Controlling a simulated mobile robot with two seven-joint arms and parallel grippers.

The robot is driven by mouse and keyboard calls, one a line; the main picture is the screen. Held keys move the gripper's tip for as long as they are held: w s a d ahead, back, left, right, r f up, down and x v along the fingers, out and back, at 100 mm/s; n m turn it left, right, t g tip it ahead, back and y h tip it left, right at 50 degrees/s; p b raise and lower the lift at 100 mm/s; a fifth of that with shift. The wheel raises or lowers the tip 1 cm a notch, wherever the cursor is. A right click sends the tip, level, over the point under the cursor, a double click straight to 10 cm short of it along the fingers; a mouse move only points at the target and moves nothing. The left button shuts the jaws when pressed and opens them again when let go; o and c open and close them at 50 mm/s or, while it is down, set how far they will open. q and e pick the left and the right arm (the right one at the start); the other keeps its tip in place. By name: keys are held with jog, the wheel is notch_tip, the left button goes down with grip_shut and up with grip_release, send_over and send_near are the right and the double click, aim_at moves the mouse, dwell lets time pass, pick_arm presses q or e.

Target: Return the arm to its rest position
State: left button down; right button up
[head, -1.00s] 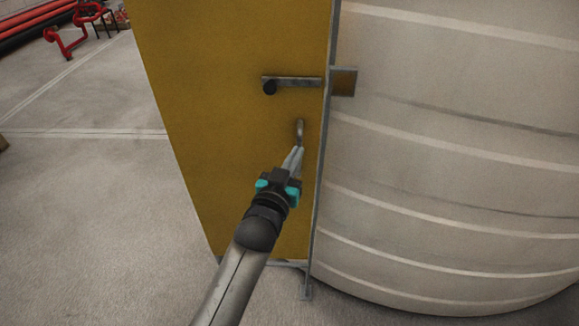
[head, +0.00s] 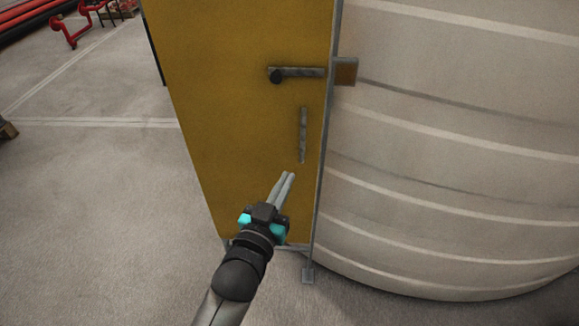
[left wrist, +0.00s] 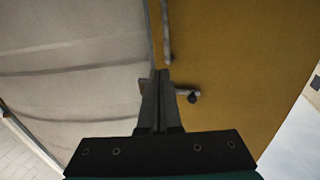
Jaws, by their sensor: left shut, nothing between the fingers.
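My left gripper (head: 287,176) is shut and empty, in front of the lower part of a yellow door panel (head: 225,110). Its fingertips are below a grey vertical handle (head: 303,135), apart from it in the picture. A grey latch bar with a black knob (head: 277,76) lies horizontal above the handle, reaching the panel's right edge. In the left wrist view, the shut fingers (left wrist: 161,74) point toward the yellow panel (left wrist: 240,60), with the black knob (left wrist: 192,97) to their right. My right gripper is not in view.
A large pale ribbed tank (head: 450,150) stands right of the panel, close to its edge post. Open concrete floor (head: 90,220) lies to the left. Red pipework (head: 75,35) stands at the far upper left.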

pick_arm(q)
jog(key=s+a+f+g+y+b, duration=0.15)
jog(key=s+f, duration=0.25)
jog(key=f, duration=0.6)
jog(key=s+a+f+g, duration=0.2)
jog(key=s+f+g, duration=0.15)
jog(key=f, duration=0.65)
jog(key=s+a+f+g+y+b, duration=0.15)
jog(key=s+f, duration=0.25)
jog(key=f, duration=0.7)
jog(key=s+a+f+g, duration=0.3)
jog(key=s+f, duration=0.3)
jog(key=s, duration=0.4)
jog(key=s+a+f+g+y+b, duration=0.1)
jog(key=s+a+f+g, duration=0.2)
jog(key=s+f, duration=0.4)
jog(key=s+a+f+n+g+y, duration=0.1)
jog(key=s+a+f+g, duration=0.2)
jog(key=s, duration=0.9)
notch_tip(320, 180, down, 3)
jog(key=shift+s+a+f+g+b, duration=0.15)
jog(key=shift+s+a+g+b, duration=0.2)
jog(key=shift+a, duration=0.4)
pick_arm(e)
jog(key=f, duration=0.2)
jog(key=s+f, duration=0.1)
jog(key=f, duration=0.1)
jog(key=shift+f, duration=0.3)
pick_arm(q)
jog(key=shift+w, duration=0.1)
